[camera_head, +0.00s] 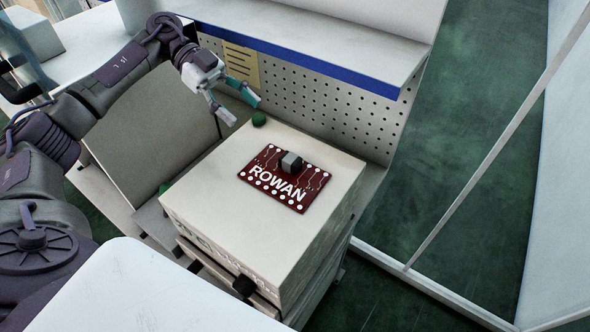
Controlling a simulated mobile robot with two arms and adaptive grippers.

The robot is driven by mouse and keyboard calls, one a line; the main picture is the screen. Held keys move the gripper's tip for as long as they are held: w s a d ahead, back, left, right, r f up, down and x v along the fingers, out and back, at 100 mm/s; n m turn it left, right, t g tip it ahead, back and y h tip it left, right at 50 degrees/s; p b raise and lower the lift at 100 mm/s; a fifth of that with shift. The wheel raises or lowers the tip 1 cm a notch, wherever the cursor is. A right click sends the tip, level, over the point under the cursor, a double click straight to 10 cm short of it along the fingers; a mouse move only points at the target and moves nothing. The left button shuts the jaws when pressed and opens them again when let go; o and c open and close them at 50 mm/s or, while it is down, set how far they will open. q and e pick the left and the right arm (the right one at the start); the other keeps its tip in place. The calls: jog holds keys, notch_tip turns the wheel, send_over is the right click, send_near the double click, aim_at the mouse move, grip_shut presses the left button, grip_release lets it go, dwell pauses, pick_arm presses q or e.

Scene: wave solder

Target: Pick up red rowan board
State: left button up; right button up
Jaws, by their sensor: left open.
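The red rowan board (274,189) lies flat on top of a light box-shaped stand (234,219) in the middle of the head view. It has white "ROWAN" lettering, white dots along its edges and a dark grey block-like part (291,162) standing on it. My left gripper (241,110) is open and empty, above and to the left of the board, near the stand's back left corner. It is apart from the board. My right gripper is not in view.
A perforated panel (345,118) under a white shelf with a blue edge (300,60) rises behind the stand. A green knob (259,119) sits at the stand's back corner. Dark knobs show on its front. A clear partition stands at right over green floor (440,190).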

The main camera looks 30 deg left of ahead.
pick_arm(q)
jog(key=shift+w+d+f, duration=0.2)
jog(key=shift+w+f, duration=0.1)
jog(key=shift+f, duration=0.45)
jog(key=p, duration=0.2)
send_near(290, 157)
jog(key=x, duration=0.4)
jog(key=shift+d+r, duration=0.1)
jog(key=shift+r, duration=0.1)
jog(key=shift+d+f, duration=0.35)
jog(key=shift+d, duration=0.15)
jog(key=p+x, duration=0.2)
jog(key=x, duration=0.2)
jog(key=shift+s+f+p, duration=0.1)
jog(key=shift+s+p, duration=0.05)
jog(key=shift+p, duration=0.15)
jog(key=shift+d+f, duration=0.3)
jog(key=shift+d, duration=0.1)
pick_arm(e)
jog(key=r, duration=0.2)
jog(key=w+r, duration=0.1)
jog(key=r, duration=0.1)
pick_arm(q)
grip_shut()
